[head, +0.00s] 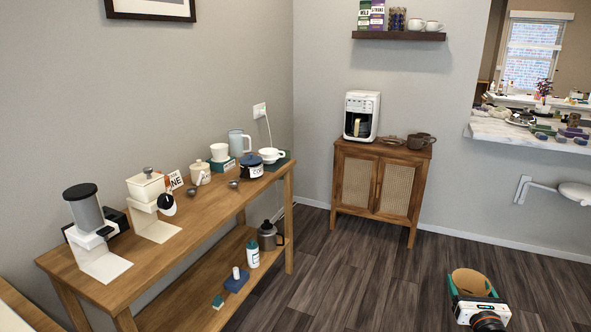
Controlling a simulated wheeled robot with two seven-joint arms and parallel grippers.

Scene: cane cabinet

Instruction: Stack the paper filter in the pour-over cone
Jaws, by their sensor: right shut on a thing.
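A brown paper filter (468,279) shows at the bottom right, over the dark floor. My right gripper (474,294) is shut on it, and its fingers partly hide the filter. A white, wide-rimmed vessel with a handle (270,153), which looks like the pour-over cone, stands at the far end of the wooden side table. My right gripper and the filter are well apart from it, nearer and to the right. A white cup-like piece (219,152) stands to its left, so I cannot be certain which is the cone. My left gripper is not in view.
The side table (215,219) also carries a grinder (90,220), a blue pot (251,167) and a pale blue jug (238,144). Its lower shelf holds bottles. A cane cabinet (377,189) with a white coffee machine (361,116) stands at the back. The floor between is clear.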

